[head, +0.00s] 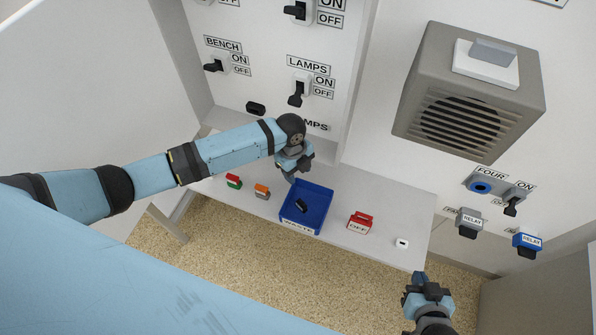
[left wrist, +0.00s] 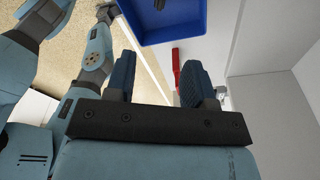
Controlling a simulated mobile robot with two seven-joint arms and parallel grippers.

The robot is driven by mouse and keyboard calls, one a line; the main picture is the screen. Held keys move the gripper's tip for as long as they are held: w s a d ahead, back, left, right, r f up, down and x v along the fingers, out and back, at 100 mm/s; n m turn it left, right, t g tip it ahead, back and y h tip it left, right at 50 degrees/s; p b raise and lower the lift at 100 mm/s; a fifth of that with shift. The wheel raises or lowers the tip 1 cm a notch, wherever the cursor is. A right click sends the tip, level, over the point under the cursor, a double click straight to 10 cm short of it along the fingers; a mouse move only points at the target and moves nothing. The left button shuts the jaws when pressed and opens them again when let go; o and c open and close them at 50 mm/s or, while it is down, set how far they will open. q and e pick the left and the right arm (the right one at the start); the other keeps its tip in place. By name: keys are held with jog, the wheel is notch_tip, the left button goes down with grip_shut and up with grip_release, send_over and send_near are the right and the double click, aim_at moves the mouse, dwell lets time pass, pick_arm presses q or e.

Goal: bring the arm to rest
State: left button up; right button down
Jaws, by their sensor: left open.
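My left arm reaches in from the left in the head view. Its gripper (head: 292,177) is above the table at the back edge of the blue waste tray, pointing down. In the left wrist view the two blue fingers of the left gripper (left wrist: 160,75) stand wide apart with nothing between them. The blue tray (left wrist: 200,12) shows beyond them at the top. My right gripper (head: 421,278) is low at the right, off the table's front right corner; its finger gap is not clear.
The waste tray (head: 322,222) holds a dark object (head: 301,205). On the table (head: 395,205) are a red-and-white box (head: 359,222), a small white piece (head: 402,243), a green-and-red block (head: 234,181) and an orange-and-grey block (head: 262,191). A switch panel (head: 270,60) and grey vented box (head: 470,95) stand behind.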

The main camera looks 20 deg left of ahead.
dwell(0.4)
pick_arm(q)
jog(key=s+d+f+n+t+h, duration=0.2)
jog(key=s+d+n+t+h, duration=0.3)
jog(key=s+n, duration=0.4)
jog(key=s+a+r+n+t+y, duration=0.3)
jog(key=s+a+n+t, duration=0.3)
jog(key=s+a+n, duration=0.3)
jog(key=n, duration=0.3)
jog(key=shift+s+t+y, duration=0.25)
jog(key=shift+t+y, duration=0.05)
jog(key=shift+y, duration=0.1)
